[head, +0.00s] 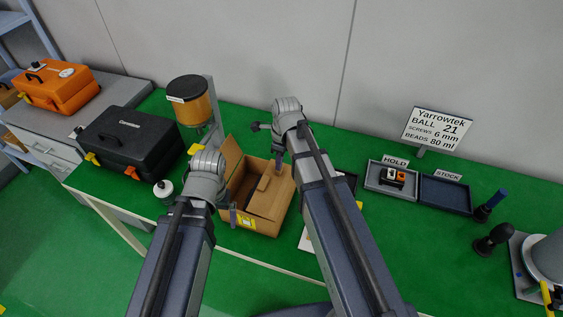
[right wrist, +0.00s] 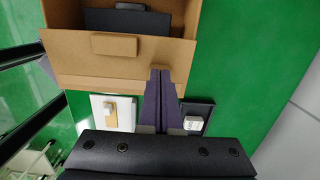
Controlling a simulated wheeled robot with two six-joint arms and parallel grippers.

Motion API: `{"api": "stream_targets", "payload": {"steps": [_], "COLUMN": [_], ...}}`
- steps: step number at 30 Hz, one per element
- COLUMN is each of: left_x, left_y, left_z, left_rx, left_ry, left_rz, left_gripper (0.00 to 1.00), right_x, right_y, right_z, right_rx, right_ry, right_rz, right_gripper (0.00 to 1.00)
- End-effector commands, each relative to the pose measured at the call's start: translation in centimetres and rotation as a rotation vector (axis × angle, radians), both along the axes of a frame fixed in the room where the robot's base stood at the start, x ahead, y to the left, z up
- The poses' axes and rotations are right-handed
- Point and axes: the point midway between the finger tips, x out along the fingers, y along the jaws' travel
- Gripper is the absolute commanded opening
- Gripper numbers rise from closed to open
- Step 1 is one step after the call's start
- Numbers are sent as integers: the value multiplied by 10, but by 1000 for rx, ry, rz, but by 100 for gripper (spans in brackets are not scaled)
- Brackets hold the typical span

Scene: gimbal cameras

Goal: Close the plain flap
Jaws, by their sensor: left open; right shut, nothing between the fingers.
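An open brown cardboard box (head: 262,224) stands on the green bench, with a yellow label on its front. One flap (head: 231,155) stands up at its left. In the right wrist view a plain brown flap (right wrist: 75,68) with a tan tab juts out from the box towards my gripper. A dark object (right wrist: 128,21) lies inside the box. My right gripper (right wrist: 160,72) is shut and empty, its tips overlapping this flap's edge; I cannot tell if they touch. In the head view my left gripper (head: 229,214) is at the box's left front corner, open, partly hidden by its arm.
A black case (head: 125,142), a dispenser with an orange vessel (head: 195,105) and a white-capped bottle (head: 163,189) stand left of the box. HOLD (head: 375,184) and STOCK (head: 445,196) trays lie to the right. A white card (right wrist: 98,104) and small dark tray (right wrist: 207,105) lie beside the box.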

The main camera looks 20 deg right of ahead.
Motion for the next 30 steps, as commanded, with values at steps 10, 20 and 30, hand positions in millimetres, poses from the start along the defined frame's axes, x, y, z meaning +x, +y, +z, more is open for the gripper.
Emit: {"api": "stream_targets", "payload": {"steps": [10, 20, 30], "left_x": [0, 0, 0], "left_y": [0, 0, 0], "left_z": [-6, 1, 11], "left_rx": [0, 0, 0], "left_ry": [0, 0, 0], "left_rz": [0, 0, 0], "left_gripper": [100, 100, 100], "right_x": [3, 3, 4], "right_y": [5, 5, 5], "right_z": [-6, 1, 11], "right_rx": [-7, -7, -7], "right_ry": [5, 5, 4], "right_rz": [-1, -1, -1], "right_gripper": [0, 0, 0]}}
